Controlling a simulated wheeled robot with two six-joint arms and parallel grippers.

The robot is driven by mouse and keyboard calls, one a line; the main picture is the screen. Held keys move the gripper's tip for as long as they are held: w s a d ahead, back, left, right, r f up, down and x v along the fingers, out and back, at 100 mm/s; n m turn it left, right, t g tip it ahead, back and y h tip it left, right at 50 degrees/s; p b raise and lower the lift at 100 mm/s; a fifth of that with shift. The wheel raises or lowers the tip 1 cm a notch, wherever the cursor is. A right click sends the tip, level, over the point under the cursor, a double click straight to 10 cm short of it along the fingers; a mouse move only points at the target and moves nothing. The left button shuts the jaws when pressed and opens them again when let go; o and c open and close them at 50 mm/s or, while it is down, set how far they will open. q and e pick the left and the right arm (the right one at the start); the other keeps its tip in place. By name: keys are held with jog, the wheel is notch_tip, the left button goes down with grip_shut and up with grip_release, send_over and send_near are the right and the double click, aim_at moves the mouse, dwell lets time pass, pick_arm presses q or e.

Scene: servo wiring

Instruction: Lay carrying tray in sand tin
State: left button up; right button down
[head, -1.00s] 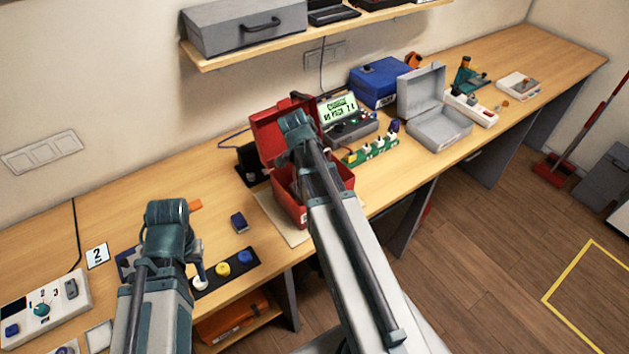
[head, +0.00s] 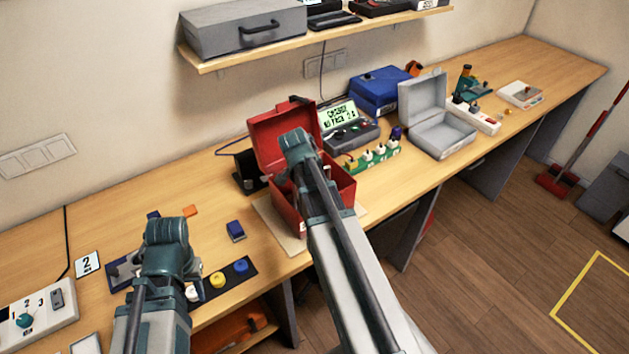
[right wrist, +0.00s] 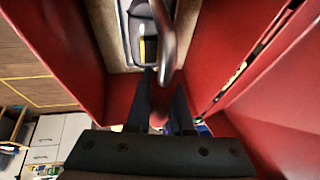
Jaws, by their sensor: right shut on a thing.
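An open red box (head: 277,139) stands on the workbench in the head view, its lid raised at the back. My right arm reaches over it, and the right gripper's fingers are hidden there by the wrist. In the right wrist view the right gripper (right wrist: 160,100) is between red walls (right wrist: 60,50), shut on a curved metal handle (right wrist: 168,45). A grey tray-like part with a yellow piece (right wrist: 146,40) shows beyond the handle. An open grey tin (head: 440,138) stands farther right, apparently empty. My left gripper (head: 172,262) is low at the left, its fingers hidden.
A blue case (head: 380,90), a display unit (head: 345,125) and a green strip with plugs (head: 372,156) stand between or behind the boxes. A button strip (head: 222,285) and a small blue block (head: 235,231) lie near the left arm. A shelf (head: 320,38) hangs above.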

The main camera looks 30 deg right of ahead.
jog(key=shift+f, duration=0.1)
jog(key=c, duration=1.3)
grip_release()
jog(key=shift+f, duration=0.1)
jog(key=o, duration=0.5)
jog(key=shift+p+v, duration=0.65)
jog(key=shift+v, duration=0.2)
jog(key=p+v, duration=0.9)
jog(key=v, duration=0.1)
jog(key=shift+r+p, duration=0.35)
jog(key=shift+r, duration=0.05)
jog(key=shift+a, duration=0.1)
